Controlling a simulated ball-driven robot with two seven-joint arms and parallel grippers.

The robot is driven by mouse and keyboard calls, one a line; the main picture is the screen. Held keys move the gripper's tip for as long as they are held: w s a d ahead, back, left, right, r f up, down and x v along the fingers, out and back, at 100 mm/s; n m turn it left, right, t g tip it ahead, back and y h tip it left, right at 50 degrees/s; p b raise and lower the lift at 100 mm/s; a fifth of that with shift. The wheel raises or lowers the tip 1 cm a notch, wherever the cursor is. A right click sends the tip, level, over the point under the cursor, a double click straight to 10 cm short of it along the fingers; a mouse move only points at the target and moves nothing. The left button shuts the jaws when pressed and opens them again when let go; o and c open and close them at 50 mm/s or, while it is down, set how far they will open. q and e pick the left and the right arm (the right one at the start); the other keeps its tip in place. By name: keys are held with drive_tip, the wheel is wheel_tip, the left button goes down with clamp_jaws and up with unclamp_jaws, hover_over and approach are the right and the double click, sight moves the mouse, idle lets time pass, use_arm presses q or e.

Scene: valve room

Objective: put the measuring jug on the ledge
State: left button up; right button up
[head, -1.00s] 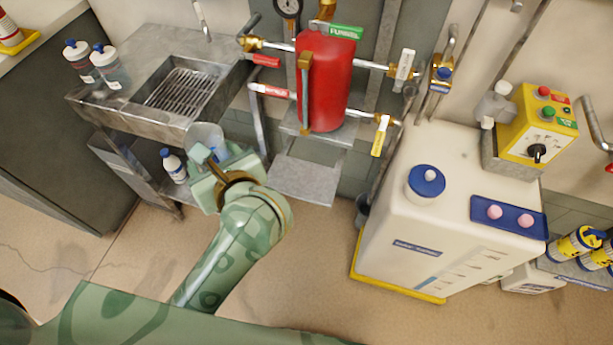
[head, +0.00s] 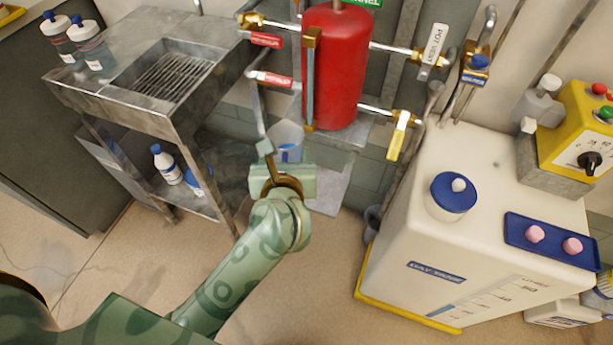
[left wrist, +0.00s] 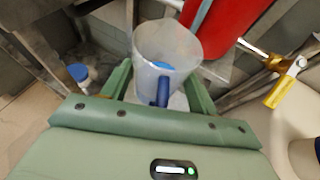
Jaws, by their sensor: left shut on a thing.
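The measuring jug (left wrist: 165,45) is a clear cup with a blue handle. In the left wrist view it sits between the fingers of my left gripper (left wrist: 160,90), which is shut on it. In the head view the jug (head: 287,134) shows partly behind the left gripper (head: 280,167), in front of the wall below the red vessel. The grey ledge (head: 329,190) is a low plate under the vessel, just right of the gripper. The jug is held in the air; its base is hidden. My right gripper is not in view.
A red vessel (head: 336,70) with pipes and valves stands above. A steel sink bench (head: 120,107) with bottles is left, and a white tank (head: 400,240) with a blue cap is right. The floor between them is clear.

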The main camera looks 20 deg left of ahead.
use_arm(q)
drive_tip(key=d+f+b, duration=0.1)
drive_tip(key=f, duration=0.1)
drive_tip(key=w+d+f+b, duration=0.1)
drive_tip(key=f, duration=0.1)
drive_tip(key=d+f+b, duration=0.1)
drive_tip(key=f+b, duration=0.1)
drive_tip(key=f, duration=0.1)
drive_tip(key=shift+w+d, duration=0.1)
drive_tip(key=shift+w, duration=0.3)
drive_tip(key=shift+f, duration=0.4)
drive_tip(key=shift+r, duration=0.2)
drive_tip(key=o, duration=0.9)
drive_tip(key=shift+f, duration=0.25)
drive_tip(key=o, duration=0.5)
drive_tip(key=shift+c, duration=0.2)
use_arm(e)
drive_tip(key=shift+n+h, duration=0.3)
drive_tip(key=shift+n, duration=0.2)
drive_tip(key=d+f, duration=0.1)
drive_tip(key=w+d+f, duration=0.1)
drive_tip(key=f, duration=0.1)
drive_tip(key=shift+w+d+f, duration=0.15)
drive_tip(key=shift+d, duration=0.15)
use_arm(q)
drive_tip(key=shift+r, duration=0.1)
